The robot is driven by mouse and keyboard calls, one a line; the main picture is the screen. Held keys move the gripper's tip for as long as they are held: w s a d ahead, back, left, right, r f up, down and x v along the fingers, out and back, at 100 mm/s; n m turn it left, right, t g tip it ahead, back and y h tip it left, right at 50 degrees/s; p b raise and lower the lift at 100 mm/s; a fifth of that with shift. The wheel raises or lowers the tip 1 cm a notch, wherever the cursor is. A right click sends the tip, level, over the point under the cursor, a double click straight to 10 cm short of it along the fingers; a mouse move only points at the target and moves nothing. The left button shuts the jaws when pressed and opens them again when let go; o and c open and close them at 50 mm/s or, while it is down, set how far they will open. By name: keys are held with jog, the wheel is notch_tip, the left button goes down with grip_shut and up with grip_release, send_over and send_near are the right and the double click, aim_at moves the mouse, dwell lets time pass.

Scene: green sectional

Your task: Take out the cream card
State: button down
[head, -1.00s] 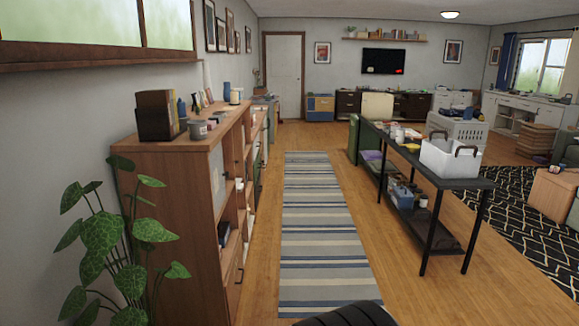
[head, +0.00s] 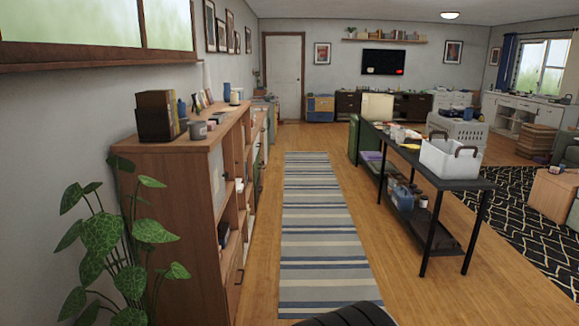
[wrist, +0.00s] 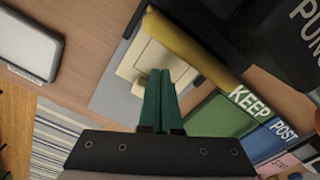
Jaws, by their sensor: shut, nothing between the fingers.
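In the wrist view my gripper (wrist: 160,73) has its two green fingers shut together with nothing between them. A flat cream piece (wrist: 153,57), which may be the cream card, lies just beyond the fingertips. The fingers cover part of its lower edge, and I cannot tell whether they touch it. It lies against a flat grey panel (wrist: 112,88), and a yellow strip (wrist: 190,45) runs along its upper right side. In the head view I make out neither the gripper nor a cream card.
In the wrist view, a green item marked KEEP (wrist: 213,118), a blue one marked POST (wrist: 262,142) and a black one (wrist: 285,50) crowd the right. A pale-faced, dark-edged object (wrist: 28,45) is upper left. In the head view, a wooden shelf (head: 175,215) and black table (head: 455,183) flank a striped rug (head: 318,230).

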jog(key=shift+f, duration=0.8)
jog(key=shift+r, duration=0.3)
jog(key=shift+w, duration=0.1)
jog(key=shift+w, duration=2.85)
notch_tip(320, 180, up, 7)
jog(key=shift+s, duration=0.35)
